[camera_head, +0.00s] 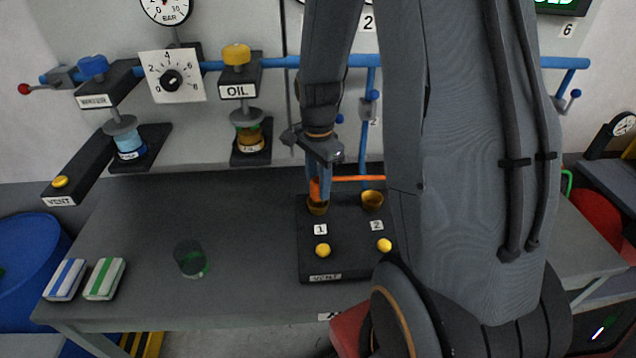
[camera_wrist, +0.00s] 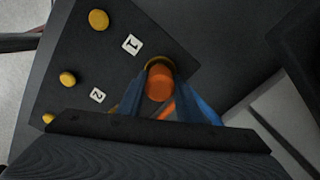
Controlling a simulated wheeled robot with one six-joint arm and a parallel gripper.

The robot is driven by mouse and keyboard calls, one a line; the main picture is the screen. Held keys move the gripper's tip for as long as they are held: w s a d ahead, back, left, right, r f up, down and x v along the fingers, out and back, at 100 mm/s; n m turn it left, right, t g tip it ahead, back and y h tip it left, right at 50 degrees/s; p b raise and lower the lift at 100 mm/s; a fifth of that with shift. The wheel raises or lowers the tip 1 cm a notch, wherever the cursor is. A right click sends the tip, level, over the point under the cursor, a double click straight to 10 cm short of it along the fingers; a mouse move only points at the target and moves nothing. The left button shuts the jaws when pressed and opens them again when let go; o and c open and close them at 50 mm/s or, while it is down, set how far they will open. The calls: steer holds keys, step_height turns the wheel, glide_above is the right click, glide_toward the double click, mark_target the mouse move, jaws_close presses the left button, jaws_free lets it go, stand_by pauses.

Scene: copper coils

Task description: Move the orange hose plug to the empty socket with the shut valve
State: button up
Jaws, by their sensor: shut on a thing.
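The orange hose plug (camera_head: 314,188) stands at the brass socket numbered 1 (camera_head: 318,208) on the dark socket block (camera_head: 330,263). My gripper (camera_head: 319,183) points down with its blue fingers shut on the plug. In the wrist view the round end of the plug (camera_wrist: 159,86) shows between the fingers, over the brass ring. I cannot tell how deep the plug sits. The brass socket numbered 2 (camera_head: 372,199) looks empty. An orange hose (camera_head: 358,179) runs right behind it. Further sockets are hidden behind my arm. Blue valves with handles (camera_head: 367,106) are on the pipe behind.
Yellow buttons (camera_head: 322,250) sit in front of the sockets. The oil dispenser (camera_head: 247,130) stands behind.

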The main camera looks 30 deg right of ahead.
steer(key=shift+f, duration=0.3)
steer(key=o, duration=1.1)
steer(key=shift+o, duration=0.2)
step_height(320, 180, up, 11)
steer(key=b, duration=0.2)
steer(key=shift+w+r+b, duration=0.1)
steer(key=shift+r+b, duration=0.05)
steer(key=shift+b, duration=0.2)
steer(key=s+a+f+n, duration=0.2)
steer(key=s+a+n, duration=0.2)
steer(key=n, duration=0.4)
steer(key=s+a+f+n+t, duration=0.1)
steer(key=s+a+f+n, duration=0.2)
steer(key=s+a+n, duration=0.2)
steer(key=n, duration=0.3)
steer(key=shift+s+a+f+t, duration=0.15)
steer(key=shift+a+f+t, duration=0.15)
